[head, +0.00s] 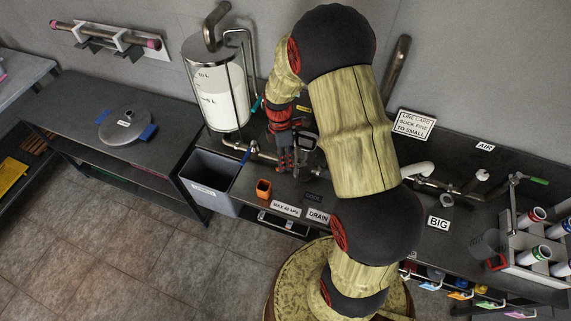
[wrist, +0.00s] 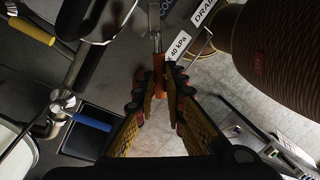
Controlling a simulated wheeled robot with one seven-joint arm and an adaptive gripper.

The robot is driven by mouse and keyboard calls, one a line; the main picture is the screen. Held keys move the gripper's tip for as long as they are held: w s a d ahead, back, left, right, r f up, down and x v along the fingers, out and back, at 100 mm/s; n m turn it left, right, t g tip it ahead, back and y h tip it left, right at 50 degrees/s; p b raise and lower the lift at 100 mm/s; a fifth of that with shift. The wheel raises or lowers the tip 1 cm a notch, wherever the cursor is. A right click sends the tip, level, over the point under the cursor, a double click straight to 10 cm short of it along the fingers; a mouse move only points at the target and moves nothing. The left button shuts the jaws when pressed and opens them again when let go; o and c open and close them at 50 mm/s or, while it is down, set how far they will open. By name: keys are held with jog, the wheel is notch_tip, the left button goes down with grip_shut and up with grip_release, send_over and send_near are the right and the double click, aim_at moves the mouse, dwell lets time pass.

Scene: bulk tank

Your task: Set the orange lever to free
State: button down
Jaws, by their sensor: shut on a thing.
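The orange lever (wrist: 159,63) shows in the wrist view as a short orange grip on a grey metal stem (wrist: 154,22). My gripper (wrist: 158,80) is shut on it, with a fingertip on each side. In the head view my gripper (head: 286,163) is low over the bench by the pipework right of the white tank. The lever cannot be made out there, and my fingers cover that spot. A label reading "40 kPa" (wrist: 179,45) lies close beside the lever. I cannot read any "free" mark.
A blue-handled valve (wrist: 92,123) sits left of my gripper, below the white tank (head: 216,88). A grey bin (head: 209,183) and a small orange cup (head: 263,188) stand nearby. A DRAIN label (head: 318,216) is on the bench front. Pipes and a tube rack (head: 535,263) fill the right.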

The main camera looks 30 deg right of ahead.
jog(key=shift+w+d+m+t+y, duration=0.15)
jog(key=shift+w+d+m, duration=0.25)
jog(key=shift+m, duration=0.75)
jog(key=shift+w+d+m+t+y, duration=0.1)
jog(key=shift+w+d+m+y, duration=0.3)
jog(key=shift+m, duration=0.7)
jog(key=shift+w+d+m+t+h, duration=0.15)
jog(key=shift+w+m, duration=0.4)
jog(key=shift+m, duration=0.6)
jog(key=c, duration=2)
grip_release()
jog(key=shift+d, duration=0.1)
jog(key=shift+o, duration=0.8)
notch_tip(320, 180, up, 12)
jog(key=w+d, duration=0.1)
jog(key=shift+w+d, duration=0.25)
jog(key=shift+d, duration=0.1)
jog(key=shift+f, duration=0.1)
